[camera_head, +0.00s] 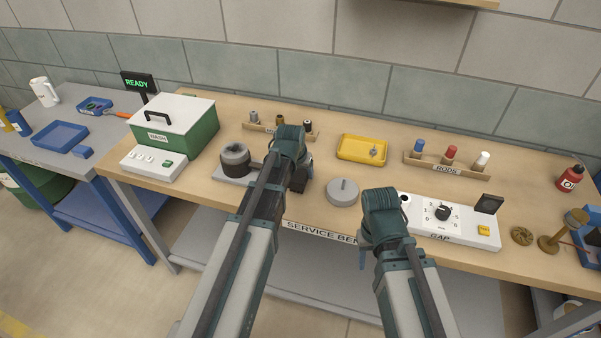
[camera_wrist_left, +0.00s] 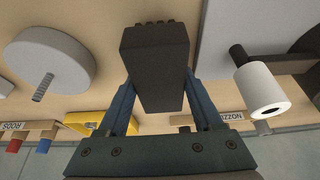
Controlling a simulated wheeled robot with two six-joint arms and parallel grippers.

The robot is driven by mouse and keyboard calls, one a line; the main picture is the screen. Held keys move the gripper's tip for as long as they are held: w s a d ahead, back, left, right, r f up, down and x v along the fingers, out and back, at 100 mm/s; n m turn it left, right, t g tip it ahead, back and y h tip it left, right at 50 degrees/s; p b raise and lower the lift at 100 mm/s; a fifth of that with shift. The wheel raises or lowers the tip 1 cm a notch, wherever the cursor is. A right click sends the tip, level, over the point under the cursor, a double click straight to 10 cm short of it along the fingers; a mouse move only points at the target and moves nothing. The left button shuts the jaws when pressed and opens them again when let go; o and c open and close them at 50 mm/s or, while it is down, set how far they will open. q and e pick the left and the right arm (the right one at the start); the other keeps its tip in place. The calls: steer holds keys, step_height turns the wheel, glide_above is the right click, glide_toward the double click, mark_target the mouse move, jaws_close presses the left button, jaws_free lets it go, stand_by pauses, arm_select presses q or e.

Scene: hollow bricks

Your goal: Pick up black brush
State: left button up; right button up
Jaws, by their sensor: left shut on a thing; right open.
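The black brush is a dark block with a notched edge in the left wrist view (camera_wrist_left: 157,68). It sits between the two blue fingers of my left gripper (camera_wrist_left: 160,95), which is shut on it. In the head view the left gripper (camera_head: 299,172) holds the brush (camera_head: 304,185) near the front middle of the bench, between the grey fixture and the grey disc; its arm hides part of it. I cannot tell whether the brush touches the bench. My right gripper (camera_head: 364,257) is open at the bench's front edge, mostly hidden by its own wrist.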

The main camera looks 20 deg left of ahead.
mark_target(300, 170)
arm_select(q)
step_height(300, 170, up, 10)
steer(key=p, duration=0.9)
steer(key=o, duration=0.9)
steer(key=c, duration=0.6)
